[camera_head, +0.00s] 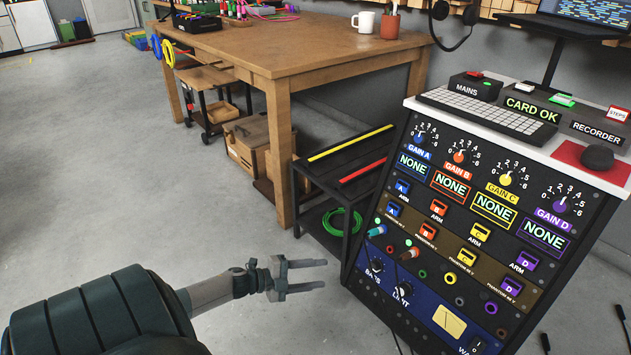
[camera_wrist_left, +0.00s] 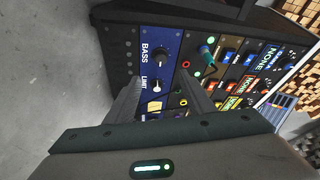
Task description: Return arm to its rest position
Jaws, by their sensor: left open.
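My left gripper (camera_head: 318,275) is open and empty. Its arm comes in from the lower left, and its fingers point right toward the lower left side of the control console (camera_head: 480,225), apart from it in the head view. In the left wrist view the two open fingers (camera_wrist_left: 162,84) show in front of the panel, with the BASS knob (camera_wrist_left: 159,54) and LIMIT knob (camera_wrist_left: 155,82) beyond them. A teal plug (camera_head: 377,231) sits in a jack on the console; it also shows in the left wrist view (camera_wrist_left: 207,54). My right gripper is not in view.
A wooden workbench (camera_head: 290,55) with mugs (camera_head: 364,21) stands at the back. A low black rack (camera_head: 340,165) with yellow and red strips and a green cable coil (camera_head: 342,222) stands left of the console. Grey floor (camera_head: 110,170) to the left is clear.

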